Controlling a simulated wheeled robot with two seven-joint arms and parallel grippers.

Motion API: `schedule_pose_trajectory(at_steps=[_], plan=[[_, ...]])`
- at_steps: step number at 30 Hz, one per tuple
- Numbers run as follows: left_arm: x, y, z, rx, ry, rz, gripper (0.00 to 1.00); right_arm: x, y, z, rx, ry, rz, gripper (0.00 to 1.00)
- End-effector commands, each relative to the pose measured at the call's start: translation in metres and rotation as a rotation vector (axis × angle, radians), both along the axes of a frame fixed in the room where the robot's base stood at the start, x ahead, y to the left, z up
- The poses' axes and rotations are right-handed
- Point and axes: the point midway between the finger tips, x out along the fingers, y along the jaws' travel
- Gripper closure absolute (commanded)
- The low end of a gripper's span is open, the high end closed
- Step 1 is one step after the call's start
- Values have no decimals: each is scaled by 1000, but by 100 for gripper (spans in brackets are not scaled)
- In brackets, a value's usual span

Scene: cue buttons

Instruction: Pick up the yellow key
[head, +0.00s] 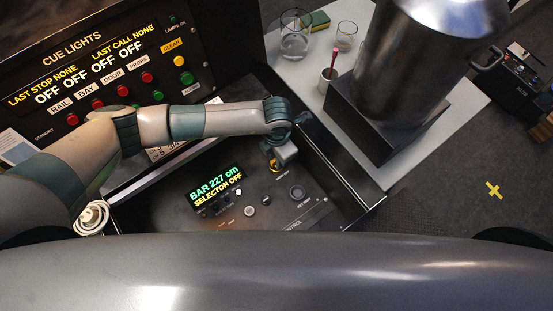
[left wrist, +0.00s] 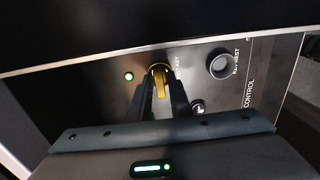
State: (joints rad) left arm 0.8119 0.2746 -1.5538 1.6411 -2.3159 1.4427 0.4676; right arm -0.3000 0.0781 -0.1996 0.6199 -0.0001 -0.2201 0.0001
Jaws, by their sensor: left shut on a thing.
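The yellow key (left wrist: 160,84) is between the fingers of my left gripper (left wrist: 163,100) in the left wrist view. The fingers are shut on it, at a round spot on the dark control panel (left wrist: 105,98). Part of the key is hidden by the fingers, and I cannot tell how deep it sits. In the head view my left gripper (head: 275,164) points down at the panel, with a bit of yellow (head: 273,167) at its tip. A round dark socket labelled key rest (left wrist: 223,64) is just right of the key. My right gripper is not in view.
A green-lit display (head: 215,184) and small knobs lie left of the gripper. The cue lights panel (head: 100,75) stands behind.

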Motion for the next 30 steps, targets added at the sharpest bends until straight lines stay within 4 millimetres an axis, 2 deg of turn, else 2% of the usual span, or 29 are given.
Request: schedule_pose_trajectory(at_steps=[7,18,24,30], plan=[[1,0,22,-1,-3,-2,100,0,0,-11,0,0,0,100],[1,0,82,-2,-4,-1,100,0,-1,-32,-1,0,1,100],[1,0,96,0,-2,-1,100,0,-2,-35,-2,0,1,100],[0,0,98,1,-1,-1,100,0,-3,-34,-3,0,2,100]])
